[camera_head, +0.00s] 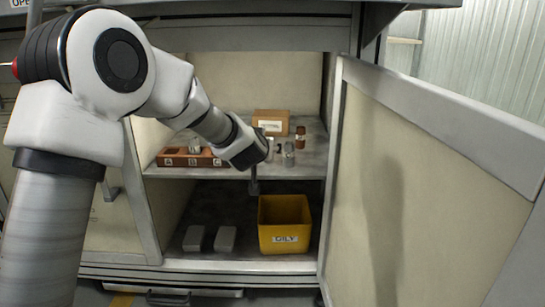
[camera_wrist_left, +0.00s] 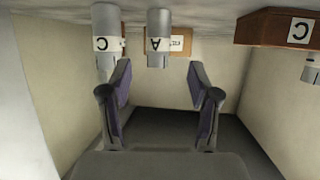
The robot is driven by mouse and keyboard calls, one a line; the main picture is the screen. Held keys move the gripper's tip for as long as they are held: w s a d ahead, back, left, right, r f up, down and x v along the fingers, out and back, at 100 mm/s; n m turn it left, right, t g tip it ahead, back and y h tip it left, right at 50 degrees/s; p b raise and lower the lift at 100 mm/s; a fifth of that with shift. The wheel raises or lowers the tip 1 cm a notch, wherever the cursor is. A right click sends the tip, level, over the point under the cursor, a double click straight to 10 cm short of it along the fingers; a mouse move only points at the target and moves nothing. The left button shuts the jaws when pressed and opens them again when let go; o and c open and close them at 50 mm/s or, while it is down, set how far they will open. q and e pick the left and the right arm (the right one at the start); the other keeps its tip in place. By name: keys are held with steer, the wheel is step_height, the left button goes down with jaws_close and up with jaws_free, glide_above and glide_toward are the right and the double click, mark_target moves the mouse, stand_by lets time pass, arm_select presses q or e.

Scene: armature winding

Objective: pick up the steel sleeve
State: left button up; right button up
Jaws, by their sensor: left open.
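Steel cylindrical sleeves stand on the upper shelf. In the left wrist view, which is upside down, a grey sleeve with an "A" label (camera_wrist_left: 158,22) lies ahead of the space between my fingertips. Another metal piece (camera_head: 194,146) sits in the brown tray (camera_head: 165,159) marked A, B, C. My left gripper (camera_wrist_left: 159,76) is open and empty, apart from the sleeves.
A cardboard box (camera_head: 270,122) and a brown bottle (camera_head: 300,138) stand on the shelf (camera_head: 235,172). Below are a yellow "OILY" bin (camera_head: 284,222) and two grey blocks. The cabinet door (camera_head: 420,180) stands open at right; the cabinet walls bound the space.

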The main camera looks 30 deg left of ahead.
arm_select(q)
steer(key=b+x, duration=0.3)
steer(key=x, duration=0.4)
steer(key=shift+w+d+b, duration=0.1)
steer(key=shift+w+b, duration=0.05)
steer(key=shift+b, duration=0.15)
arm_select(e)
steer(key=f, duration=0.2)
steer(key=w+f, duration=0.1)
steer(key=f, duration=0.1)
steer(key=shift+w, duration=0.1)
arm_select(q)
steer(key=shift+w+r, duration=0.1)
jaws_close()
